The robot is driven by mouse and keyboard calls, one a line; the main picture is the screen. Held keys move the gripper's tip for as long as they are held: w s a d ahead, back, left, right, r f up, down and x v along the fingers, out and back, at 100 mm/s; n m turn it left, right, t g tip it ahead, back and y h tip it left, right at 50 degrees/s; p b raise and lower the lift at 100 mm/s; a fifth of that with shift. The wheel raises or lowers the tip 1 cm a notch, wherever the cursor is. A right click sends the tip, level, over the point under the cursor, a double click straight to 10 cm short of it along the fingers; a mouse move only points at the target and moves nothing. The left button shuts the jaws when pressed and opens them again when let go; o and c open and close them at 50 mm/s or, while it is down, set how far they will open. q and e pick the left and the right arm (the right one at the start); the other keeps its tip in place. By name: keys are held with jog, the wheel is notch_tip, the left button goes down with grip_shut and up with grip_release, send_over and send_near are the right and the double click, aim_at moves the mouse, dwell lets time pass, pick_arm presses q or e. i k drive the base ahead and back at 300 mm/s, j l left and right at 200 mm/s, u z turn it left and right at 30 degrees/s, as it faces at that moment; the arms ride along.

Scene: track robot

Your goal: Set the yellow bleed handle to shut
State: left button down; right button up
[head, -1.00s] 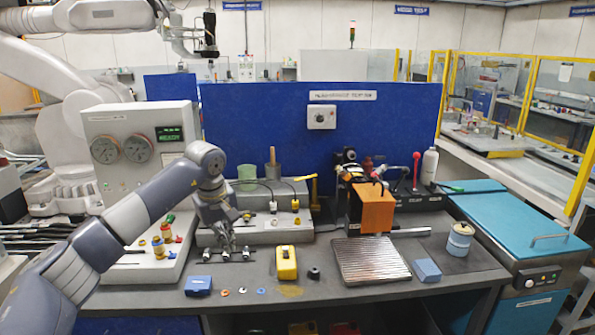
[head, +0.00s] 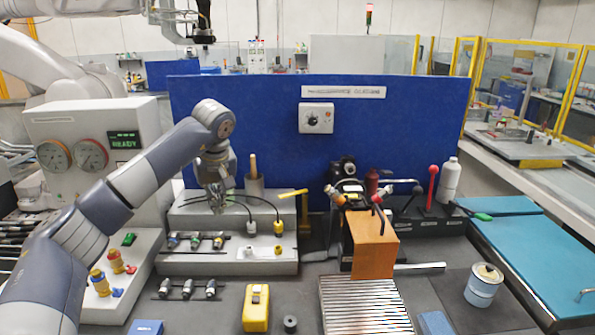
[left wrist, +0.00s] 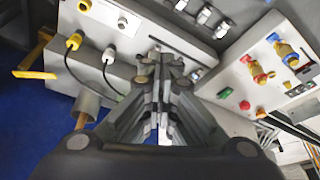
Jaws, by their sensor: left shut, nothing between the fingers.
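The yellow handle (head: 293,193) is a flat bar at the back right corner of the grey stepped box (head: 229,262). It lies nearly level in the head view, beside an upright post. In the left wrist view the yellow handle (left wrist: 35,74) is at the far left, well away from the fingers. My left gripper (head: 217,206) is shut and empty, pointing down over the back left of the box. Its fingers (left wrist: 160,62) also show in the left wrist view. The handle and gripper are apart. My right gripper is not in view.
Black cables with a white plug (head: 251,228) and a yellow plug (head: 279,229) arch between gripper and handle. A cup (head: 254,187) holding a stick stands behind them. The blue panel (head: 260,130) rises behind. A gauge cabinet (head: 92,140) stands left, an orange block (head: 374,245) right.

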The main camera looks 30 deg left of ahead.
aim_at(304, 191)
jog(key=i, duration=1.05)
